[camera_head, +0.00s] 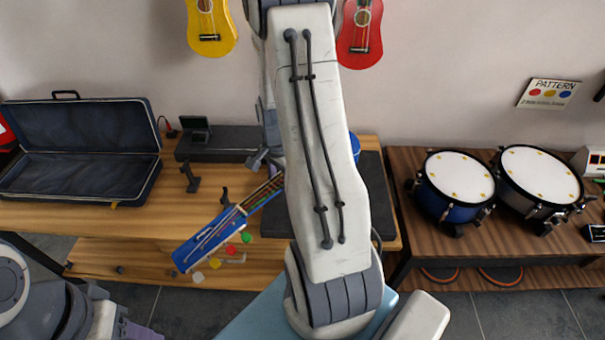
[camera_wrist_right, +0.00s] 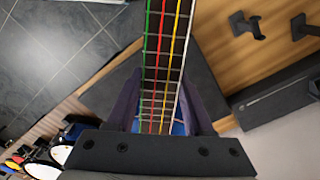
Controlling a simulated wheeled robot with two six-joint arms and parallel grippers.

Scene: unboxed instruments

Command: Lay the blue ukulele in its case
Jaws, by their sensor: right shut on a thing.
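The blue ukulele (camera_head: 212,236) hangs tilted in front of the table's front edge, its body toward the lower left. My right gripper (camera_wrist_right: 160,108) is shut on its neck, with a dark finger on each side of the coloured strings. In the head view my right arm hides the neck's upper end. The open case (camera_head: 88,178) lies on the table at the far left, its dark lid raised against the wall, its tray empty. The ukulele is apart from it, to its right. My left gripper (camera_head: 138,330) is at the bottom edge, partly cut off; its jaw opening is unclear.
Dark stands (camera_head: 190,177) and a long black box (camera_head: 225,143) are on the table between case and arm. Yellow (camera_head: 211,27) and red (camera_head: 359,35) ukuleles hang on the wall. Drums (camera_head: 457,185) stand on the right table. Small coloured pieces (camera_head: 231,250) show beside the blue body.

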